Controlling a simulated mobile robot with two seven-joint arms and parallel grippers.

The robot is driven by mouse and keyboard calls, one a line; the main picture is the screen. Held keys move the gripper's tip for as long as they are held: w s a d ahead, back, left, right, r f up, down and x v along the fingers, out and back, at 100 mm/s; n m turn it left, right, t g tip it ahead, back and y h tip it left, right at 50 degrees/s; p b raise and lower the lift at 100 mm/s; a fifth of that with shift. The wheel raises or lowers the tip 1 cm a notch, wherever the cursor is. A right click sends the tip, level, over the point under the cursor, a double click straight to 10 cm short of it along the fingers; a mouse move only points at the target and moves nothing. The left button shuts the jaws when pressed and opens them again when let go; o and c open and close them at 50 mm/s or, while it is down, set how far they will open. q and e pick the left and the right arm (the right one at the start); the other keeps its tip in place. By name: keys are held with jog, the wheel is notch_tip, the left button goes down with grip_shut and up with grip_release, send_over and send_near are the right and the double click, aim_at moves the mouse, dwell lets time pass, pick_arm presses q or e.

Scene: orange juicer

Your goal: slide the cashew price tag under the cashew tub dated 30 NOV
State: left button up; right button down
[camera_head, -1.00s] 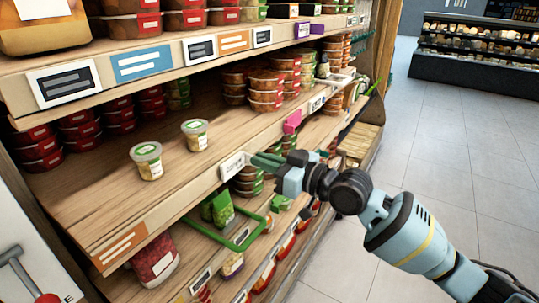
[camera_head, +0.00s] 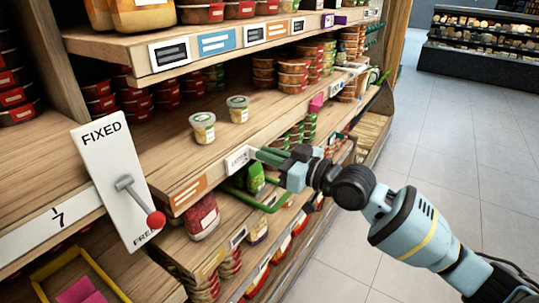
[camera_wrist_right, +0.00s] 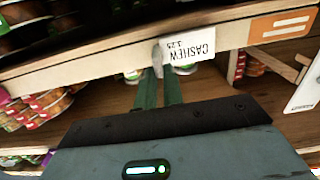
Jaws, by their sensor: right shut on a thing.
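The white cashew price tag (camera_head: 238,159) is at the shelf's front edge; the wrist view shows it upside down (camera_wrist_right: 190,46), reading CASHEW. My right gripper (camera_head: 262,155) is shut at one end of the tag, its green fingers close together in the wrist view (camera_wrist_right: 158,80). The tag still lies against the edge strip. Two small lidded tubs stand upright on the shelf behind: a nearer one (camera_head: 203,129) and a farther one (camera_head: 238,110). Their dates are too small to read. The tag is in front of the tubs, apart from them. My left gripper is out of view.
A sign marked FIXED (camera_head: 108,165) with a red-knobbed lever stands at the left. An orange label (camera_head: 188,194) sits on the same shelf edge. An upper shelf (camera_head: 215,55) overhangs the tubs. Stacked tubs (camera_head: 293,75) stand to the right. Bare board surrounds the two tubs.

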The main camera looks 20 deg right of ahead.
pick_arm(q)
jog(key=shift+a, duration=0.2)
pick_arm(e)
jog(key=shift+s+a, duration=0.15)
jog(key=shift+a, duration=0.05)
jog(key=c, duration=1.5)
grip_release()
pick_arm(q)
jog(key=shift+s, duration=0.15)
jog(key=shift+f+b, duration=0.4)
pick_arm(e)
jog(key=v, duration=0.7)
jog(key=shift+s+d, duration=0.25)
jog(key=shift+s, duration=0.1)
